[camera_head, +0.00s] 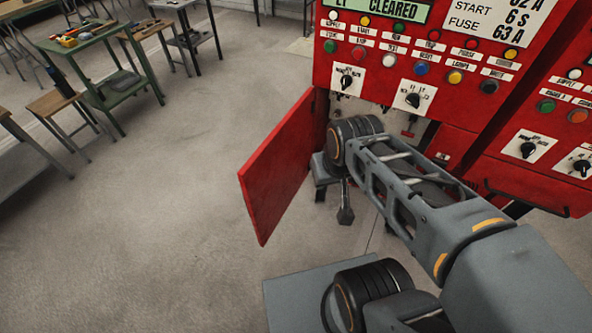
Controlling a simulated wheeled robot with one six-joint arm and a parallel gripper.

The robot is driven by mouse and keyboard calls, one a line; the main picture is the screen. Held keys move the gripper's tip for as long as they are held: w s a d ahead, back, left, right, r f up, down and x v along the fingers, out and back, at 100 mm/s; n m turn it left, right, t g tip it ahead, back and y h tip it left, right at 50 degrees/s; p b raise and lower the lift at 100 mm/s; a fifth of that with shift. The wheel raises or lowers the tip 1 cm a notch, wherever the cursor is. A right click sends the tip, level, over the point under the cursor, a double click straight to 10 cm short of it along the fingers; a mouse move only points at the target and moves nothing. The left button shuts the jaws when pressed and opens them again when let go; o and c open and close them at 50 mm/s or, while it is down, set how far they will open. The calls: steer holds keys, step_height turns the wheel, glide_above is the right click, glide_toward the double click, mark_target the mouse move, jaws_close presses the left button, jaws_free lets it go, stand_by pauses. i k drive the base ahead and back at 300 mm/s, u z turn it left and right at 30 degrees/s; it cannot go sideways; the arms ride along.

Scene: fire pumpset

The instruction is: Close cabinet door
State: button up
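The red cabinet door (283,170) stands wide open, swung out to the left from the lower part of the red cabinet (455,145). Its hinge side is near the cabinet's left edge. The cabinet opening is partly visible behind my arm, with a light interior and small fittings. My gripper (345,216) hangs below my wrist, just right of the door and in front of the opening. It looks apart from the door, though the depth is hard to judge. Its fingers are small and dark, so I cannot tell whether they are open.
The cabinet's upper panel (420,60) carries several coloured buttons and rotary knobs. A second red panel (550,140) with a dark bar handle stands at the right. A green table (95,45) and stools are at the upper left. The grey floor (150,220) left of the door is clear.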

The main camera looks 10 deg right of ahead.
mark_target(269, 180)
steer(key=z, duration=3.1)
steer(key=k, duration=1.6)
steer(key=u, duration=3.2)
steer(key=i, duration=0.3)
steer(key=u, duration=0.4)
